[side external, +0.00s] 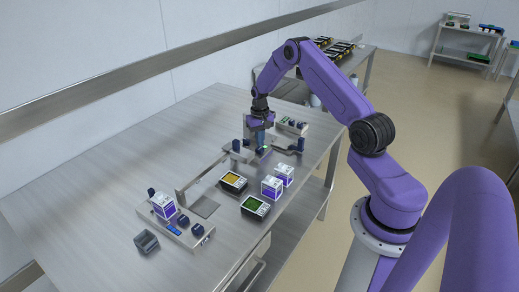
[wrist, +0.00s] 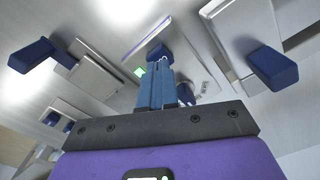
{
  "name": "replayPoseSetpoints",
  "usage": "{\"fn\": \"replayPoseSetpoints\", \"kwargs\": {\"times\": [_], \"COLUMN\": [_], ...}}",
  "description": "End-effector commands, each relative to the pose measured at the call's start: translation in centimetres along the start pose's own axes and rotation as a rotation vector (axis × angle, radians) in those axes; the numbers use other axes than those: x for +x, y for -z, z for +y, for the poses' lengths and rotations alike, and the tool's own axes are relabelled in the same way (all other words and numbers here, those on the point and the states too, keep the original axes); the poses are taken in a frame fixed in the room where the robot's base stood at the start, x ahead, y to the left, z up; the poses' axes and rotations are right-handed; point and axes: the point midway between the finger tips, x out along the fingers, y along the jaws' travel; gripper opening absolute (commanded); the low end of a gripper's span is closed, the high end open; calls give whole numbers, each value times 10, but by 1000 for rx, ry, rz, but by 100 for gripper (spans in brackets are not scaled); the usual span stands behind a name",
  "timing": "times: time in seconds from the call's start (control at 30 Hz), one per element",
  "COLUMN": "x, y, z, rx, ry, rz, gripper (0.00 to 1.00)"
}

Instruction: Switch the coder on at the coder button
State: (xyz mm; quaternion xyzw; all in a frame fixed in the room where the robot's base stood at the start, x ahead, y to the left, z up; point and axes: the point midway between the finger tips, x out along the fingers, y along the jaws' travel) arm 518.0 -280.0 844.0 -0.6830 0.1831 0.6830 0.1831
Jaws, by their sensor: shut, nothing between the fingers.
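My gripper (side external: 262,144) is shut and empty, pointing down over the small machine at the far part of the steel table. In the wrist view, its blue fingers (wrist: 157,80) are together, just in front of a dark blue block (wrist: 158,53) on a grey plate. I cannot tell whether they touch it. A small bright green patch (wrist: 139,72) shows just left of the fingertips; I cannot tell whether it is the coder button or an indicator. The button itself is not clearly identifiable, and the fingers hide part of the plate.
Blue-ended brackets (wrist: 272,68) flank the fingers. On the steel table (side external: 95,180) stand a yellow-screened device (side external: 233,181), a green-screened device (side external: 255,207), and white-purple boxes (side external: 271,188). Another box (side external: 163,206) sits on a fixture at the near end. The table's left part is clear.

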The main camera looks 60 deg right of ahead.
Motion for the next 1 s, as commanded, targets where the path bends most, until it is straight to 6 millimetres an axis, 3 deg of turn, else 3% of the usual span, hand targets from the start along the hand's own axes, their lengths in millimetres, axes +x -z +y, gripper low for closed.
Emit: {"fn": "replayPoseSetpoints", "kwargs": {"times": [0.17, 1.0], "x": [-6, -78], "y": [0, 0], "z": [0, 0], "rx": [0, -1], "ry": [0, 0], "rz": [1, 1], "gripper": [0, 0]}}
